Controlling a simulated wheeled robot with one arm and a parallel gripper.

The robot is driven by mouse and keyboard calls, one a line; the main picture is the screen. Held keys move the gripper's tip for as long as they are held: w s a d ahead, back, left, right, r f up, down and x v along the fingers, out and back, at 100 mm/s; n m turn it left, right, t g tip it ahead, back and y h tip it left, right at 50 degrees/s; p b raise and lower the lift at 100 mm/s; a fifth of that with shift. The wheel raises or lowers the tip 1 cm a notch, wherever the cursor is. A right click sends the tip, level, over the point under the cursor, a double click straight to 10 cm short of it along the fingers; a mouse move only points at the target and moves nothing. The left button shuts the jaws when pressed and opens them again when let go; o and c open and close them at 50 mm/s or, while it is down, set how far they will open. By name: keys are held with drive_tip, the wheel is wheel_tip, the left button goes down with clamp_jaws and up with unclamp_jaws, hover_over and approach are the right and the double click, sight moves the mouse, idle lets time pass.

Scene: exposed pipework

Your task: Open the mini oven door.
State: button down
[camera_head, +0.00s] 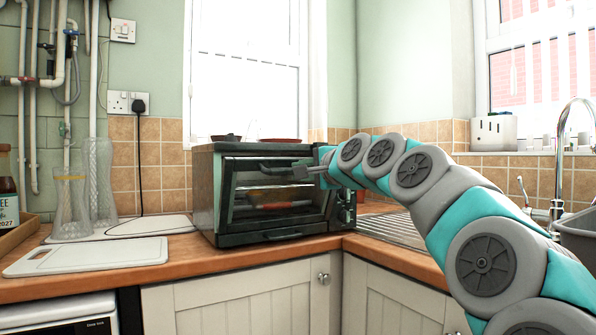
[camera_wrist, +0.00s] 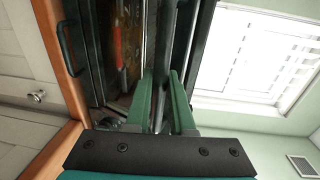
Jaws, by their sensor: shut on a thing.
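The mini oven (camera_head: 205,195) is a dark box on the wooden worktop, with a glass door (camera_head: 285,200) at its front. It also shows sideways in the wrist view (camera_wrist: 95,60). My gripper (camera_head: 303,168) reaches in from the right to the upper right of the door. In the wrist view my gripper's green fingers (camera_wrist: 161,75) are closed around the metal door handle (camera_wrist: 168,40). The door looks upright; I cannot tell whether it stands slightly ajar. A red-orange item shows inside behind the glass. A lower dark handle (camera_head: 283,235) sits below the door.
A white cutting board (camera_head: 90,256) and glass vases (camera_head: 98,185) stand to the left. Small dishes (camera_head: 280,140) lie on top of the oven. A ridged drainer (camera_head: 392,229) and a tap (camera_head: 560,165) are to the right. The worktop in front of the oven is narrow.

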drive_tip(key=shift+s+d+f+b, duration=0.25)
drive_tip(key=shift+s+d+f, duration=0.1)
drive_tip(key=shift+s+f, duration=0.2)
drive_tip(key=shift+s+d+f+b, duration=0.25)
drive_tip(key=shift+s+d+f, duration=0.05)
drive_tip(key=shift+s+f, duration=0.2)
drive_tip(key=shift+r, duration=0.1)
drive_tip(key=shift+c, duration=0.8)
unclamp_jaws()
drive_tip(key=shift+r, duration=0.15)
drive_tip(key=shift+d, duration=0.1)
drive_tip(key=f+v, duration=0.1)
drive_tip(key=v, duration=0.9)
idle(0.6)
